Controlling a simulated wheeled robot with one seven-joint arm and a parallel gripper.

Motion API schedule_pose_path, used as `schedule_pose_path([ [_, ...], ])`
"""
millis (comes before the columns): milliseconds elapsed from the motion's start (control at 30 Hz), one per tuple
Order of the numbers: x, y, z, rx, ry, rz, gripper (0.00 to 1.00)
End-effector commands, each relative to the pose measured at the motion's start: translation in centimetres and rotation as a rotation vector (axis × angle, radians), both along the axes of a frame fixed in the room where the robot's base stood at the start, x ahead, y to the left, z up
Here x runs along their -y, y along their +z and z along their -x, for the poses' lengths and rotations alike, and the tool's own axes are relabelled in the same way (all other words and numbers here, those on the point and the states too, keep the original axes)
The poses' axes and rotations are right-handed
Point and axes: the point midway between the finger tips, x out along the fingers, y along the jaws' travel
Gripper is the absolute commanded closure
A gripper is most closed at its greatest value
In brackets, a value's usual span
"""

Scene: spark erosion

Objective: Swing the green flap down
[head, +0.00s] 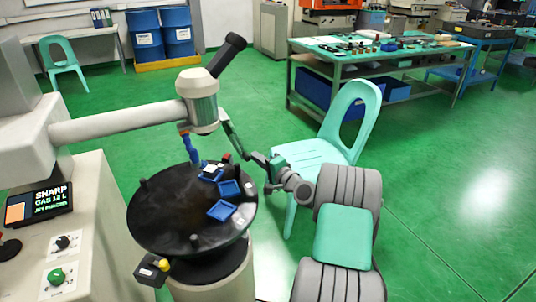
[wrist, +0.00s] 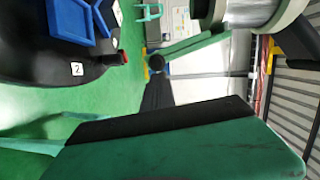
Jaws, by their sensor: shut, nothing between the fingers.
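The green flap (head: 232,134) shows in the head view as a thin, nearly edge-on strip. In the wrist view the flap (wrist: 205,45) runs from a dark round end (wrist: 157,62) up toward the cylinder at the top right. My gripper (head: 252,156) is shut and empty, close to the flap's lower end. In the wrist view the gripper's dark fingers (wrist: 157,92) point at the round end; I cannot tell whether they touch it.
A round black table (head: 165,215) with blue trays (head: 221,211) and a red-tipped post (head: 227,157) stands left of my gripper. A blue nozzle (head: 191,150) hangs over it. A light green chair (head: 345,125) stands behind my arm. Open floor lies to the right.

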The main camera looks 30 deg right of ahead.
Motion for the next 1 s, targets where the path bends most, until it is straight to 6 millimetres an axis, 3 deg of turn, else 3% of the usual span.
schedule_pose_path([
  [300, -2.5, -1.3, -0.2, 0.025, -0.001, -0.210, 1.00],
  [1000, -4.0, -1.6, -0.5, 0.024, 0.001, -0.201, 1.00],
])
